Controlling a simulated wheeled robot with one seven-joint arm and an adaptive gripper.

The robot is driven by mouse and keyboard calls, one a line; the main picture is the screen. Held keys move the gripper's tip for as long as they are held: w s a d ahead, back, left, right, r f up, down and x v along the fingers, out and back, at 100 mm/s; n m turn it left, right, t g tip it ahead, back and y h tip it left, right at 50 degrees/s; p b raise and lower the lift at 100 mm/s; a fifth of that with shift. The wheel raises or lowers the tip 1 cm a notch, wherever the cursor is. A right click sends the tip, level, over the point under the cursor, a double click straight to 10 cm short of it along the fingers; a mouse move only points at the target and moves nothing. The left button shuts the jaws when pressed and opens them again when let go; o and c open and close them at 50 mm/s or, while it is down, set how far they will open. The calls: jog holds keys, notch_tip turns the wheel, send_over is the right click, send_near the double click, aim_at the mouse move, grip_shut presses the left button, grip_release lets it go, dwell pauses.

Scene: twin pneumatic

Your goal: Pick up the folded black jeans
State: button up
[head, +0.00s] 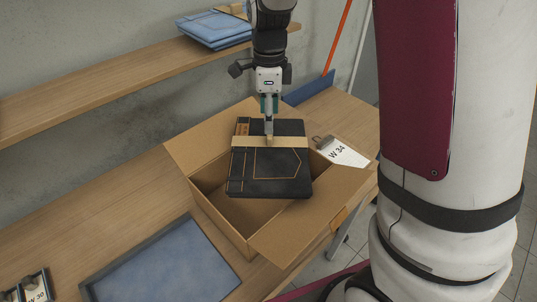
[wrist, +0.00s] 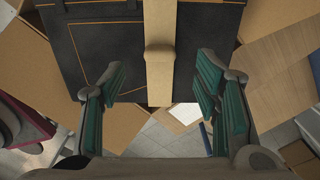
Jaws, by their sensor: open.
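The folded black jeans (head: 270,178), with orange stitching and a tan band (head: 245,142) around them, lie in or over the open cardboard box (head: 214,213). How they are supported underneath is hidden. My gripper (head: 269,124) points down at the band from above. In the wrist view the jeans (wrist: 107,45) fill the top, and the band (wrist: 160,75), with a small raised part on it, runs between the spread green-padded fingers of my gripper (wrist: 160,88). Gaps show between the band and both fingers.
The box's flaps (head: 300,232) are spread outward. A clip with a "W 34" tag (head: 343,153) is at its right. A blue-lined tray (head: 165,270) lies in front on the bench. Folded blue jeans (head: 213,32) sit on the shelf (head: 100,87) behind.

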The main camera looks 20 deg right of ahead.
aim_at(270, 153)
jog(key=shift+d+f+p, duration=0.1)
jog(key=shift+f+p, duration=0.5)
jog(key=shift+f, duration=2.7)
grip_shut()
